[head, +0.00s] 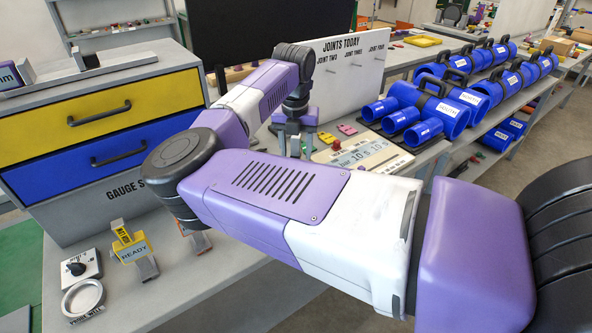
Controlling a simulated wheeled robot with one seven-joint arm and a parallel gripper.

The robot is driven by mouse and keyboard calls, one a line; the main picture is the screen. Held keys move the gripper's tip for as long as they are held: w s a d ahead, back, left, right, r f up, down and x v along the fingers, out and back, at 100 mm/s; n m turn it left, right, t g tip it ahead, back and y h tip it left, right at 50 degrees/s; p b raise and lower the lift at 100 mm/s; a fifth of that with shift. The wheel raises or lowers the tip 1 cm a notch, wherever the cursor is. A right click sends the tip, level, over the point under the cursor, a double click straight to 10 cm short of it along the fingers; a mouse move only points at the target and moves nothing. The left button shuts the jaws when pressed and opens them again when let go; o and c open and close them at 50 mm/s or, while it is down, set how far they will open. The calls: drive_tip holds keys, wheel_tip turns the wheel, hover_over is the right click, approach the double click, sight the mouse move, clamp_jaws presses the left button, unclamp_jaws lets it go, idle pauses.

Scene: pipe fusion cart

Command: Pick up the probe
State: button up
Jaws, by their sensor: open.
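I cannot pick out the probe with certainty in the head view; it may be hidden behind my arm or be too small to tell. My gripper (296,148) points down over the bench beside a beige device with a numeric display (366,155). Its two fingers are apart, and I see nothing held between them. My own arm crosses the picture and hides much of the bench.
A "JOINTS TODAY" board (350,80) rises behind my gripper. Small pink (347,129) and yellow pieces lie near the device.

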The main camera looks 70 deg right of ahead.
drive_tip(key=shift+f, duration=0.45)
clamp_jaws()
idle(1.1)
